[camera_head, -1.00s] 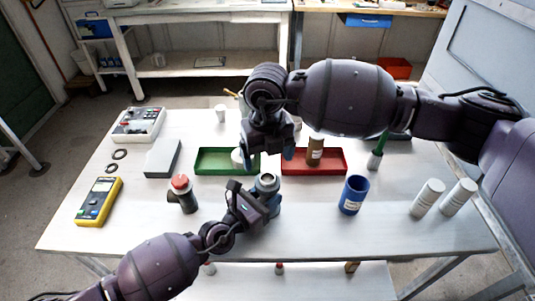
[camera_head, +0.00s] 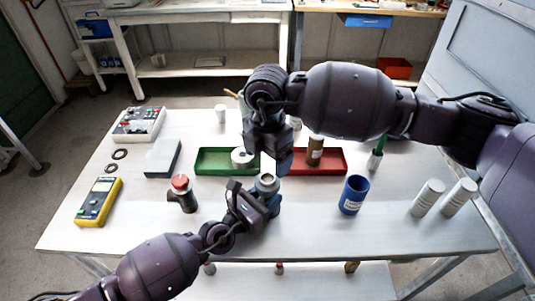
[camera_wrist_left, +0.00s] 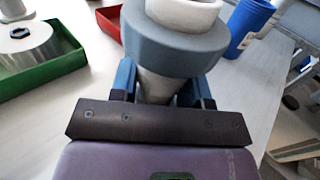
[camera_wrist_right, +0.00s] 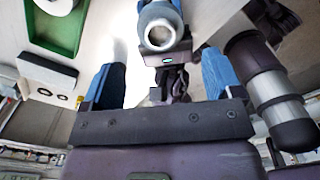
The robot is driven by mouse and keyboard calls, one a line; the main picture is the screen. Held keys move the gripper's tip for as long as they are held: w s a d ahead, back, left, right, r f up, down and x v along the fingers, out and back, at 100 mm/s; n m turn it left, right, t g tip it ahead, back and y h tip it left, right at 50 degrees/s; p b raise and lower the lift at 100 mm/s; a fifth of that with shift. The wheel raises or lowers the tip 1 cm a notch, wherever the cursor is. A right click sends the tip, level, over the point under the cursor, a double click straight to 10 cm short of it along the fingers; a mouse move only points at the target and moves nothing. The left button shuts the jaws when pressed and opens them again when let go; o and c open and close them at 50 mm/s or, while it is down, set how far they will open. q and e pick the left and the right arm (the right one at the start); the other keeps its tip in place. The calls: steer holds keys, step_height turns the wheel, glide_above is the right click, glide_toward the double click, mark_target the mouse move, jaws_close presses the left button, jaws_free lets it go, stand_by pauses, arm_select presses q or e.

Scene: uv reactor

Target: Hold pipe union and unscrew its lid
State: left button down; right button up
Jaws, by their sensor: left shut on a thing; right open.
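The pipe union (camera_head: 267,181) is a grey-blue fitting with a wide collar and a pale ring on top. My right gripper (camera_head: 285,157) is open and empty above and behind the union. I cannot tell whether the pale ring is the lid.
A silver disc (camera_head: 241,158) lies in the green tray (camera_head: 207,161); a brown bottle (camera_head: 315,150) stands in the red tray (camera_head: 335,164). A red-capped fitting (camera_head: 182,192) stands left of the union. A blue cup (camera_head: 354,195) and white cylinders (camera_head: 428,197) stand right.

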mark_target(268, 178)
steer(key=shift+f, duration=3.95)
